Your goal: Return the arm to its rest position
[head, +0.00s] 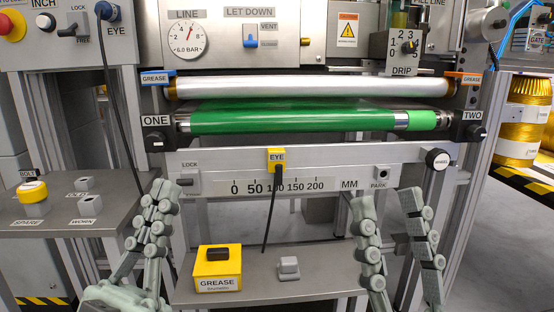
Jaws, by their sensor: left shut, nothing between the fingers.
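My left gripper (158,192) stands at the lower left of the head view, fingers up. Its fingers are together with nothing between them, in front of the gap between the left side table and the machine. My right gripper (387,200) is at the lower right, fingers up and spread apart. Nothing is between its fingers, and it appears in front of the lower rail near the PARK socket (381,172). Most of both arms is out of view.
A machine with a green roller (300,120) and a ruler rail (320,185) spans the back. A yellow GREASE box (218,283) and a small grey block (289,268) sit on the front shelf (265,262). A side table (50,222) with a yellow-topped part (32,191) is left. Yellow spools (522,120) stand right.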

